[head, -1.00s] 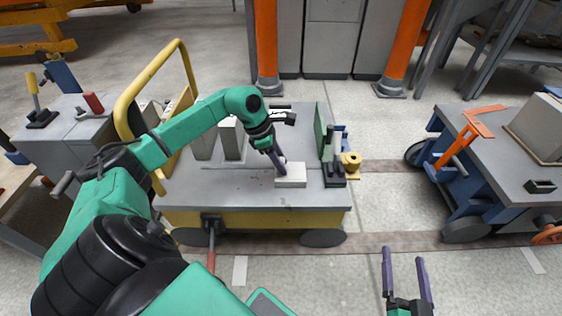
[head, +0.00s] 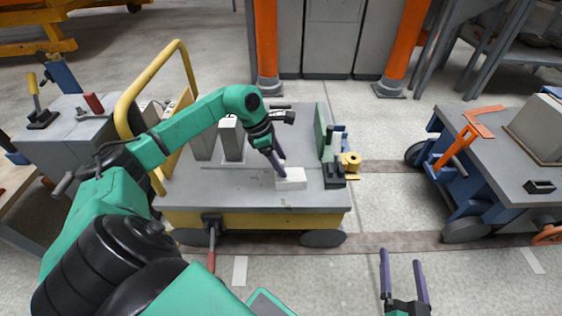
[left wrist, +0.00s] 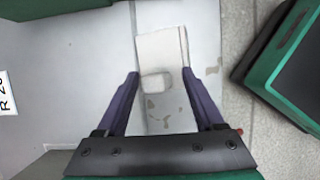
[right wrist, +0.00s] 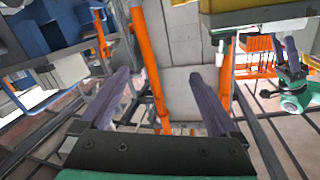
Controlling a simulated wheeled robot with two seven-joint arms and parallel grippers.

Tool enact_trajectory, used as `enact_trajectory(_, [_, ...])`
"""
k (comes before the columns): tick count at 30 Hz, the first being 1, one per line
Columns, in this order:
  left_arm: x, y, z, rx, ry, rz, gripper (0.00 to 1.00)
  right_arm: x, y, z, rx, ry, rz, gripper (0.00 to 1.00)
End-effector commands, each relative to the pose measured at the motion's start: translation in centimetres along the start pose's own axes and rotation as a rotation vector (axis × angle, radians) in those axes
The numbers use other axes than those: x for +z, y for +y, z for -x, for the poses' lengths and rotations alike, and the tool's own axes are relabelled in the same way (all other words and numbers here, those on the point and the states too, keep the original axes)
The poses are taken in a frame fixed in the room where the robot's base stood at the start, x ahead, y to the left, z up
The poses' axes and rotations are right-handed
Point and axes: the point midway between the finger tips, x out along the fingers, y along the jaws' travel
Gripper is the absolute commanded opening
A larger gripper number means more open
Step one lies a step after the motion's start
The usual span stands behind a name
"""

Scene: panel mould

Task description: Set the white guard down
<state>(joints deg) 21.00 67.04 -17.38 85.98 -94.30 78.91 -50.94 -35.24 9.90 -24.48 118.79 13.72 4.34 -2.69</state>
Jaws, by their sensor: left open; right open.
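The white guard (head: 290,179) is a pale block on the grey top of the yellow cart (head: 240,188), near its front edge. It also shows in the left wrist view (left wrist: 162,50), between and beyond the fingers. My left gripper (head: 281,172) is open at the guard, its fingers on either side of the guard's near end in the wrist view. Whether a finger touches it I cannot tell. My right gripper (head: 402,256) is open and empty over the floor, right of the cart; it also shows in the right wrist view (right wrist: 160,90).
Grey upright blocks (head: 233,140) stand behind my left gripper on the cart. A green panel (head: 320,130) and dark blocks (head: 334,174) stand to the guard's right, near a yellow spool (head: 351,161). A blue cart (head: 490,180) stands further right, across open floor.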

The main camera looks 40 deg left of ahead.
Motion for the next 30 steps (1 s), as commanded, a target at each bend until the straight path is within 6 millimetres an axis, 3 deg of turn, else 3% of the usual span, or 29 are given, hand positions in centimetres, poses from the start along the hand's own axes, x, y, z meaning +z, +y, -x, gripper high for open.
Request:
enact_trajectory(12, [0.0, 0.0, 2.6, 0.001, 0.002, 0.000, 0.69, 8.3, -0.3, 4.8, 0.026, -0.248, -0.065, 0.97])
enact_trajectory(15, [0.1, 0.1, 5.5, 0.003, 0.005, 0.000, 0.69, 9.4, -0.9, 6.5, 0.031, -0.318, -0.079, 0.97])
enact_trajectory(22, [-0.1, 0.0, 10.5, 0.001, 0.005, 0.000, 0.69, 8.1, -1.3, 6.6, 0.023, -0.345, -0.073, 0.97])
enact_trajectory(30, [0.0, 0.0, 11.5, -0.001, 0.000, -0.001, 0.69, 7.9, -1.4, 6.5, 0.023, -0.346, -0.072, 0.97])
